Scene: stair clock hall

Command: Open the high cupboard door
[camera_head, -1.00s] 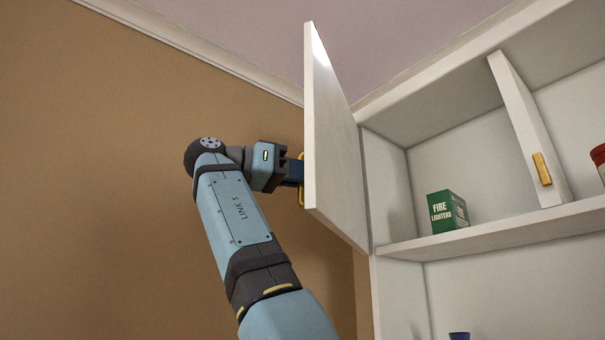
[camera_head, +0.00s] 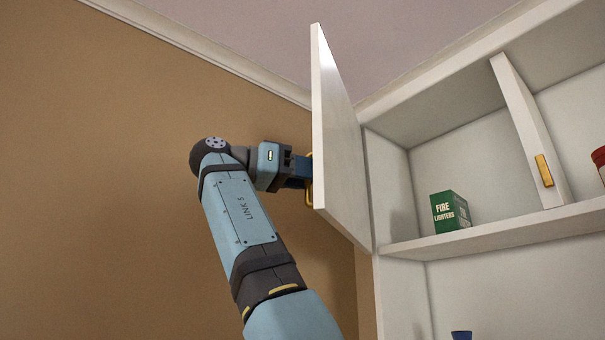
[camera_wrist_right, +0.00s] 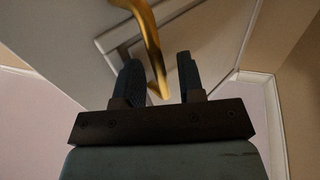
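The high cupboard door (camera_head: 338,140) is white and stands swung wide open at the left side of the white cupboard (camera_head: 470,240). Its gold handle (camera_head: 309,192) shows on the door's left face, partly hidden by the door edge. My right gripper (camera_wrist_right: 157,60) is at this handle. In the right wrist view its two dark fingers are apart, with the gold handle (camera_wrist_right: 148,28) passing between them and a gap visible on each side. In the head view the fingertips are partly hidden by the door. My left gripper is in neither view.
A green fire lighters box (camera_head: 449,212) stands on the shelf (camera_head: 510,228). A red item (camera_head: 600,160) is at the right edge and a blue item (camera_head: 461,335) below. A white upright piece with a gold handle (camera_head: 543,170) is at the right. The brown wall (camera_head: 100,180) fills the left.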

